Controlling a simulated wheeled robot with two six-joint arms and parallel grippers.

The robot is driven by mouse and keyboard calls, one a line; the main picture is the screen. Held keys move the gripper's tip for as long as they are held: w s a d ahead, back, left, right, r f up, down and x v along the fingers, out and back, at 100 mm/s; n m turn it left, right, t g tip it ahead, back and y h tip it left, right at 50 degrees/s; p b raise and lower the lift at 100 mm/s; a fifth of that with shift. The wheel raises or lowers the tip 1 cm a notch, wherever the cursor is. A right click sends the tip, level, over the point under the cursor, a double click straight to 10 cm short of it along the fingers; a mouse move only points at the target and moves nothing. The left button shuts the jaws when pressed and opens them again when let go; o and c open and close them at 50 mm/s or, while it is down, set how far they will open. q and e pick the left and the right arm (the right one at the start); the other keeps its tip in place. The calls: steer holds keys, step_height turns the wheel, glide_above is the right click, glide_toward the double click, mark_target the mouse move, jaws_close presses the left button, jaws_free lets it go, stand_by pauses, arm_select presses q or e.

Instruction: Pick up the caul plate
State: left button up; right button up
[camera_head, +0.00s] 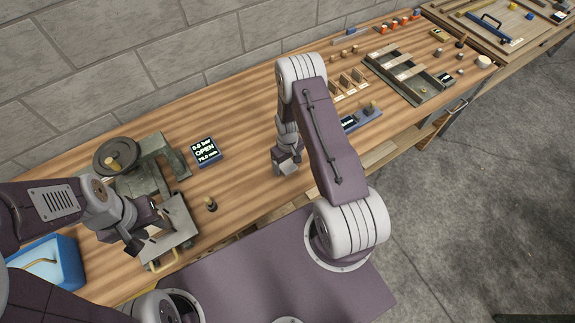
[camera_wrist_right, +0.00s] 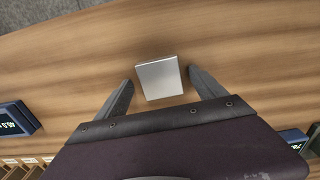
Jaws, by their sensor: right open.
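The caul plate, a small square silvery plate (camera_wrist_right: 159,77), lies on the wooden bench in the right wrist view. My right gripper (camera_wrist_right: 161,88) is open, with one dark finger on each side of the plate and a visible gap on both sides. In the head view my right gripper (camera_head: 287,160) points down near the front part of the bench, and the plate (camera_head: 288,169) shows partly beneath it. My left gripper (camera_head: 146,220) is at the metal press on the left; whether its jaws are open is unclear.
The press (camera_head: 158,158) with a round handwheel stands at the left, beside a display box reading OPEN (camera_head: 206,151) and a blue tray (camera_head: 66,262). A metal frame rack (camera_head: 420,88) and small parts lie further right. Bench between display and right gripper is clear.

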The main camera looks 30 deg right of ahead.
mark_target(289, 167)
steer(key=shift+a, duration=0.1)
steer(key=c, duration=1.6)
steer(key=shift+r, duration=0.1)
steer(key=r, duration=0.1)
steer(key=r+b, duration=0.1)
steer(key=r, duration=0.2)
steer(key=shift+s+r+b, duration=0.15)
steer(key=shift+s+b, duration=0.2)
steer(key=shift+s, duration=0.05)
steer(key=s+r+b, duration=0.1)
steer(key=s+r, duration=0.2)
steer(key=s, duration=0.2)
steer(key=s+d+r, duration=0.1)
steer(key=s+r, duration=0.2)
steer(key=s, duration=0.3)
steer(key=shift+d+r+b, duration=0.2)
steer(key=shift+r+b, duration=0.1)
steer(key=shift+b, duration=0.1)
